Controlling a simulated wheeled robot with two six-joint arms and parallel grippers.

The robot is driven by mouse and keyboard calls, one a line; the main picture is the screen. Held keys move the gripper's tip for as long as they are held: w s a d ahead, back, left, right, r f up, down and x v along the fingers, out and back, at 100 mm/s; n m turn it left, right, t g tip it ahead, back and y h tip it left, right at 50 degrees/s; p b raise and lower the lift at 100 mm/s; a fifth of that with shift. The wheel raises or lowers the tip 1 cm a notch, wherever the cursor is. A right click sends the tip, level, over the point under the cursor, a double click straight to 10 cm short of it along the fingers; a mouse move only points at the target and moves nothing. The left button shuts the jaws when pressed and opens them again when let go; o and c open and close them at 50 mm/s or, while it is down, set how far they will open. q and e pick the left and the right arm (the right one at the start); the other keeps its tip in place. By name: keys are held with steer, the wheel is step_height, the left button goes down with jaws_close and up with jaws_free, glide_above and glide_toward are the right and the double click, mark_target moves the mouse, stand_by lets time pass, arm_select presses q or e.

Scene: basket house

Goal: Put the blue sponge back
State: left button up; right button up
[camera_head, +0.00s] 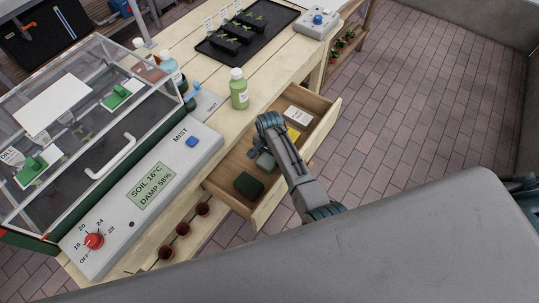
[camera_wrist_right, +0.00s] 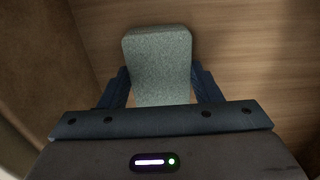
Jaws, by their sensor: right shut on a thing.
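A pale grey-blue sponge (camera_head: 265,162) is inside the open wooden drawer (camera_head: 328,122), below my right gripper (camera_head: 261,153). In the right wrist view the sponge (camera_wrist_right: 158,62) is a rounded, speckled block between the two dark fingers of my right gripper (camera_wrist_right: 160,88), which is shut on it. Wood grain of the drawer shows behind it. Whether the sponge touches the drawer floor I cannot tell. My left gripper is not in view.
The drawer also holds a dark green block (camera_head: 249,185), a yellow item (camera_head: 292,133) and a white box (camera_head: 298,117). A green bottle (camera_head: 239,92) stands on the bench above. A glass-covered propagator (camera_head: 90,110) with a control panel is at left. Small pots (camera_head: 183,229) sit below.

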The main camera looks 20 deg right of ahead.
mark_target(270, 158)
steer(key=shift+f, duration=0.2)
steer(key=o, duration=0.9)
steer(key=shift+r, duration=0.15)
step_height(270, 158, up, 12)
steer(key=shift+r+b, duration=0.1)
steer(key=shift+b, duration=0.35)
